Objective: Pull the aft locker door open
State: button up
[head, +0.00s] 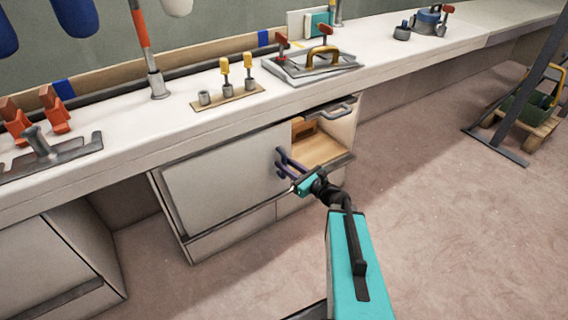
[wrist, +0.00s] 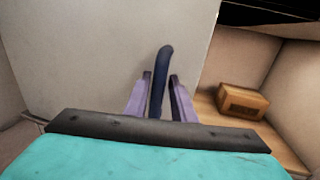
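A pale grey locker door (head: 225,175) stands under the bench in the head view, and its flat face fills the left of the wrist view (wrist: 75,55). A dark blue bar handle (head: 281,165) sits near its right edge; it also shows in the wrist view (wrist: 162,70). My gripper (head: 294,184) is at this handle. In the wrist view its two purple fingers (wrist: 160,95) stand on either side of the bar, with narrow gaps visible. The locker interior (head: 322,150) shows past the door's right edge. I cannot tell how far the door is swung.
A brown box (wrist: 243,101) sits inside the locker. A grey handle (head: 335,109) is at the locker's upper right. The bench top (head: 190,125) above carries tools and fittings. Another cabinet (head: 50,270) is at the lower left.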

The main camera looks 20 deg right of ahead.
jog(key=p+v, duration=0.5)
jog(key=v, duration=0.7)
jog(key=shift+s, duration=0.4)
jog(key=shift+d+r, duration=0.1)
